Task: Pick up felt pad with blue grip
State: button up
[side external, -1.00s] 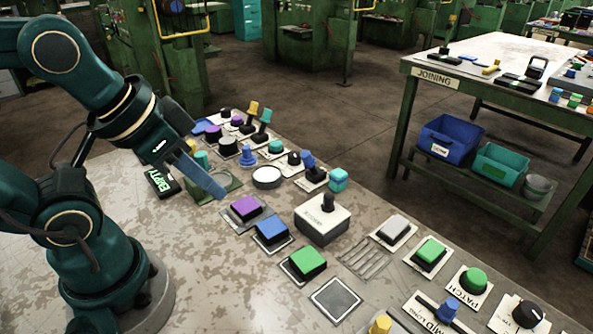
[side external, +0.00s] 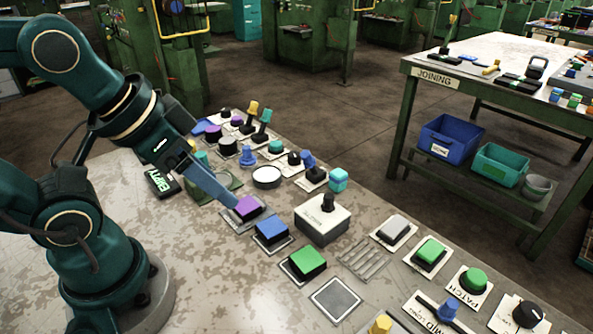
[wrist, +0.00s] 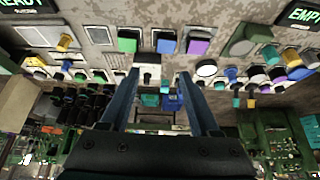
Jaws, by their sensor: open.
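A dark pad with a blue block-shaped grip (side external: 271,228) sits on a small plate on the bench, between a purple-topped one (side external: 247,207) and a green-topped one (side external: 307,262). The blue grip also shows at the top of the wrist view (wrist: 166,44). My gripper (side external: 233,200) is above the bench; in the side view its tips overlap the left edge of the purple-topped pad, left of and behind the blue one. In the wrist view my gripper (wrist: 158,74) has its fingers spread with nothing held between them. Its exact height is unclear.
A pale box with a black knob (side external: 323,224) stands just right of the blue-gripped pad. Several knobs and colored parts crowd the bench's back edge. An empty framed square plate (side external: 336,299) lies in front. The bench's left front is clear.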

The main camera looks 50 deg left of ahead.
jog(key=w+r+t, duration=0.1)
jog(key=w+r, duration=0.2)
jog(key=w, duration=0.1)
jog(key=n+g+y, duration=0.1)
jog(key=n+y, duration=0.1)
jog(key=n, duration=0.1)
send_over(246, 147)
jog(key=d, duration=0.5)
notch_tip(246, 147, down, 6)
jog(key=f, duration=0.1)
jog(key=a+f, duration=0.1)
jog(key=s+a+f+n+g, duration=0.1)
jog(key=a+f, duration=0.1)
jog(key=a+f+n, duration=0.1)
jog(key=f, duration=0.1)
jog(key=shift+s+a+f+g, duration=0.15)
jog(key=shift+s+a+g, duration=0.1)
jog(key=shift+g, duration=0.15)
jog(key=shift+x, duration=2.4)
grip_shut()
